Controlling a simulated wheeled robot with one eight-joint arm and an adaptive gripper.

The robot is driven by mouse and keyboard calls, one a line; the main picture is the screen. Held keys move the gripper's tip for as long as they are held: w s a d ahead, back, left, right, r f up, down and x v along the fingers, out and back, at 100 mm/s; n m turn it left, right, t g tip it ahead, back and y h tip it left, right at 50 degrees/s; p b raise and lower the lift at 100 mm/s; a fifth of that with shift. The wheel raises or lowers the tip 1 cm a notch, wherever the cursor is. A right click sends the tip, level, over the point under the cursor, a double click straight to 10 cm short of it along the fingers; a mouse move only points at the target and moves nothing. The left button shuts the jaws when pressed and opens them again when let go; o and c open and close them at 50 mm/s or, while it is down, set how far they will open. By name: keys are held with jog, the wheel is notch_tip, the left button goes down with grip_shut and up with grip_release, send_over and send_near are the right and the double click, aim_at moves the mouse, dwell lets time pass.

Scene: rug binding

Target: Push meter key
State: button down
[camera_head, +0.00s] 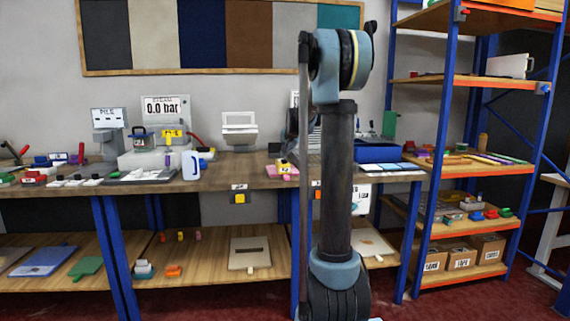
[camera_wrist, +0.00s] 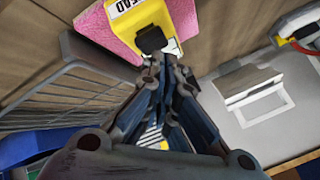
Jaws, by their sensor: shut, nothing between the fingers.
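A small yellow meter (camera_wrist: 157,16) with a white label, partly cut off, rests on a pink pad (camera_wrist: 92,33) at the top of the wrist view. A black block, which looks like its key (camera_wrist: 150,39), sits at its near end. My gripper (camera_wrist: 166,58) is shut and empty, its fingertips right beside the black key; I cannot tell whether they touch it. In the head view the meter (camera_head: 283,166) and pink pad (camera_head: 289,174) are small, near the front edge of the wooden bench, left of my arm. My gripper is not clearly seen there.
A grey ribbed rack (camera_wrist: 62,88) stands left of my gripper in the wrist view. A pale device (camera_wrist: 256,95) lies to the right. In the head view, a white jug (camera_head: 190,165) and gauge stand (camera_head: 166,112) are farther left on the bench, and a blue tray (camera_head: 377,152) is right of my arm.

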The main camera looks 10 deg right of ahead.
jog(key=shift+f, duration=0.5)
dwell(0.8)
jog(key=shift+r, duration=0.15)
dwell(0.3)
jog(key=shift+r, duration=0.75)
jog(key=shift+r, duration=2.5)
